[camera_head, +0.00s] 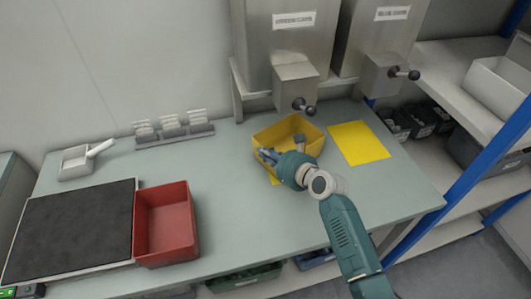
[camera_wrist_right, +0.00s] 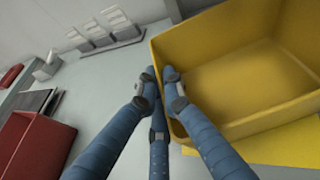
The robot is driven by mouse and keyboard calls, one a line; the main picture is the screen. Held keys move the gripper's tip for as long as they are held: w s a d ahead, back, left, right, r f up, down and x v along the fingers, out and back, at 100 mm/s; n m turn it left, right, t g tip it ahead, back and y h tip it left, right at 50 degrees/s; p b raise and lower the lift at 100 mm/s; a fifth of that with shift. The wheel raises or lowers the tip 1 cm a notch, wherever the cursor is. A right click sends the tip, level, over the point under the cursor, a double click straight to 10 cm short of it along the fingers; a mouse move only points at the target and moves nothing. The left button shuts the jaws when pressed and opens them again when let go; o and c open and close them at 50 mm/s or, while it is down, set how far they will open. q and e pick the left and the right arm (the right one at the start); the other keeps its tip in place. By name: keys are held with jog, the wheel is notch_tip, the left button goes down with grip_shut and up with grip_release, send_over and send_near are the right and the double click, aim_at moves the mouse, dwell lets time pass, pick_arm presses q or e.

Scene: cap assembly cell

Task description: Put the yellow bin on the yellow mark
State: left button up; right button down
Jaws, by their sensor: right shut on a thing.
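The yellow bin (camera_head: 290,130) is an open box on the table below the left dispenser. It fills the right side of the right wrist view (camera_wrist_right: 240,75). My right gripper (camera_head: 268,156) is at the bin's left side, shut on its wall; the fingers (camera_wrist_right: 162,78) show in the right wrist view. A flat yellow mark (camera_head: 358,142) lies bare on the table, right of the bin. More flat yellow (camera_head: 275,179) shows at the bin's near left edge, and below the bin in the right wrist view (camera_wrist_right: 285,146). The bin covers part of it. My left gripper is out of view.
Two grey dispensers with black-knobbed levers (camera_head: 305,107) overhang the table behind the bin. A red bin (camera_head: 166,225) stands beside a dark mat (camera_head: 70,228) at left. A white scoop tray (camera_head: 75,162) and a card rack (camera_head: 174,132) are at the back. The centre table is clear.

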jog(key=c, duration=2.2)
grip_release()
jog(key=shift+f, duration=0.15)
jog(key=o, duration=0.3)
jog(key=shift+r, duration=0.25)
jog(key=v, duration=1.2)
jog(key=shift+p, duration=0.4)
